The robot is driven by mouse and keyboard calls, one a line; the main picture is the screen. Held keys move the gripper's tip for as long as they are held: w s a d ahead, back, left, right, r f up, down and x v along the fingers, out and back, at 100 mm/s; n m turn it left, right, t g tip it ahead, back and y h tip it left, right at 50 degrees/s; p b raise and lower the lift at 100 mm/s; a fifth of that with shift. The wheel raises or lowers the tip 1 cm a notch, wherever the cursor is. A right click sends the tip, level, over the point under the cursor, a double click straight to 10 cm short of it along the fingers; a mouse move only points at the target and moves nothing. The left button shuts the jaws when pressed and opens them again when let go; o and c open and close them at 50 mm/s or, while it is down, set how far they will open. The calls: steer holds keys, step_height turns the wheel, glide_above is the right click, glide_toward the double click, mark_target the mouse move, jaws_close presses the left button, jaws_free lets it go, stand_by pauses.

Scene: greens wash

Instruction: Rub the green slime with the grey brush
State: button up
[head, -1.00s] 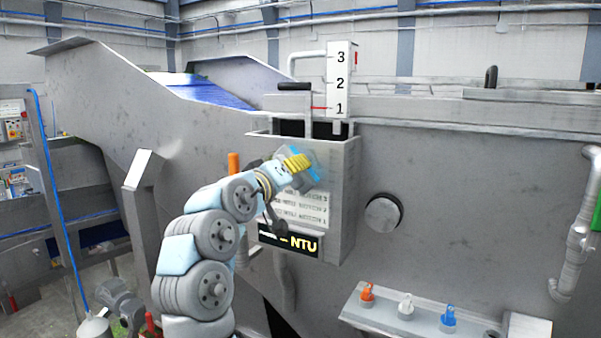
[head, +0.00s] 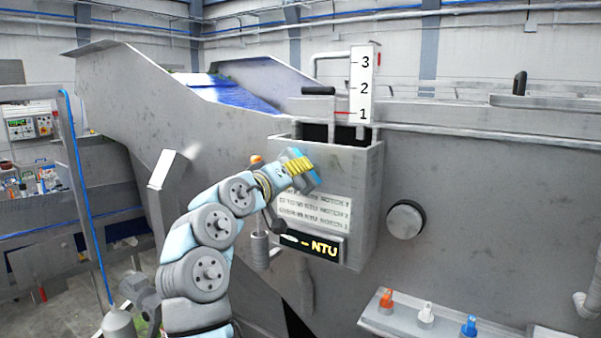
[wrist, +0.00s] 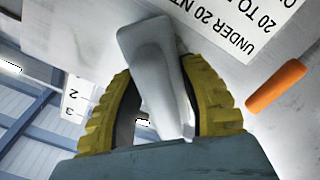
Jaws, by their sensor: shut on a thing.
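My gripper (head: 298,164) is in front of the upper left part of the grey box with the NTU display. In the wrist view, the yellow fingers of my gripper (wrist: 155,68) are shut on a smooth grey, elongated piece, which looks like the grey brush (wrist: 155,62). Its bristles cannot be made out. In the head view my gripper hides the brush. No green slime shows in either current view.
The grey box (head: 362,205) sticks out from a large metal tank wall (head: 470,220). A round knob (head: 405,220) is to its right. A ledge with orange, white and blue valves (head: 426,316) is at lower right. An orange piece (wrist: 276,87) is near my gripper.

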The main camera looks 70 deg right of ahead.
mark_target(334, 167)
steer(key=shift+w+d+r+p, duration=0.1)
steer(key=shift+w+p, duration=0.15)
steer(key=shift+w, duration=0.25)
steer(key=shift+w+d+r+p, duration=0.1)
steer(key=shift+w+p, duration=0.15)
steer(key=shift+w, duration=0.2)
steer(key=shift+w+d+f+p, duration=0.2)
steer(key=shift+w+p, duration=0.1)
steer(key=shift+w, duration=0.3)
steer(key=shift+w+d+p, duration=0.2)
steer(key=shift+w+p, duration=1.05)
steer(key=shift+w, duration=0.4)
steer(key=shift+s+a+r+b, duration=0.1)
steer(key=shift+s+r+b, duration=0.1)
steer(key=shift+s+r, duration=0.25)
steer(key=shift+s+a+r+b, duration=0.1)
steer(key=shift+s+r+b, duration=0.1)
steer(key=shift+s, duration=0.4)
steer(key=shift+s+r, duration=0.1)
steer(key=shift+s, duration=0.6)
